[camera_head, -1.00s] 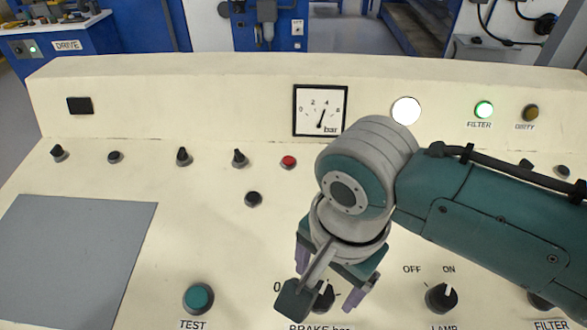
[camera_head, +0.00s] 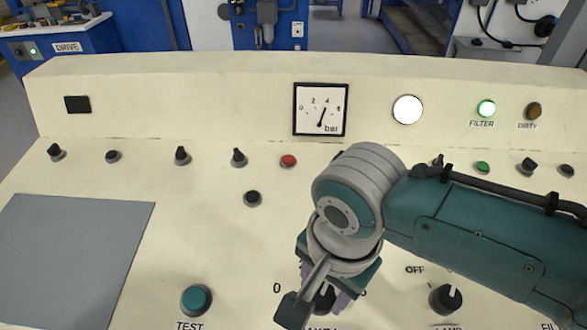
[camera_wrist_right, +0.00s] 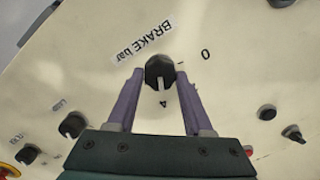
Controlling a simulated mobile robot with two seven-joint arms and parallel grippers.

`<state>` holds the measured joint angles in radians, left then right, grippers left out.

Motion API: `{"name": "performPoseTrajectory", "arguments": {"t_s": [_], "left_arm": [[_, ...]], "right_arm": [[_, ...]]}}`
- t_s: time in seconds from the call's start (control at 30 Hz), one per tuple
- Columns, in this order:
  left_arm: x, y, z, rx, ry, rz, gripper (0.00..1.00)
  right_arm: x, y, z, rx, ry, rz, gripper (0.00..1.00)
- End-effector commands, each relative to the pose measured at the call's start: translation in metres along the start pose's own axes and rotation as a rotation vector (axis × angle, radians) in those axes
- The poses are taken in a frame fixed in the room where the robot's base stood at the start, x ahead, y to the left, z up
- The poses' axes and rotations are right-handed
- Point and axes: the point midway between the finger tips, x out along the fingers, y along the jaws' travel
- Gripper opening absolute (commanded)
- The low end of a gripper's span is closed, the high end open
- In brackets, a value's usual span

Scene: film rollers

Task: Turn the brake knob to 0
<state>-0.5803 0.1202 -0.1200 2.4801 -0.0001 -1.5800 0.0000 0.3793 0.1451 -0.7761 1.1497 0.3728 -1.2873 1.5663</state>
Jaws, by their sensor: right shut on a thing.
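The brake knob (camera_wrist_right: 159,70) is black with a white mark, below the label "BRAKE bar" in the right wrist view. Its mark points toward the 4 and away from the 0 (camera_wrist_right: 206,54). My right gripper (camera_wrist_right: 160,78) is shut on the knob, one purple finger on each side. In the head view the right gripper (camera_head: 325,298) hangs over the knob and partly hides it and its label. The bar gauge (camera_head: 320,110) has its needle near 4. My left gripper is not in view.
The cream console carries a green TEST button (camera_head: 197,299) left of the brake knob and the LAMP knob (camera_head: 445,299) to its right. A red button (camera_head: 289,161) and several black knobs sit further back. A grey mat (camera_head: 70,255) lies at the left.

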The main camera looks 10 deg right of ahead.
Motion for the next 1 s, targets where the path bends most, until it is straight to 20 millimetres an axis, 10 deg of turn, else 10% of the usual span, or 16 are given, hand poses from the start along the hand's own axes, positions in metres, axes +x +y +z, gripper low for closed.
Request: {"name": "performPoseTrajectory", "arguments": {"t_s": [0.3, 1.0], "left_arm": [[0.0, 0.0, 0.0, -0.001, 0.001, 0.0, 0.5], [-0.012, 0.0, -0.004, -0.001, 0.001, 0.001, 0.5]], "right_arm": [[0.0, 0.0, 0.0, 0.0, 0.0, 0.001, 0.0], [-0.001, 0.0, 0.001, -0.296, -0.002, 0.027, 0.0]]}}
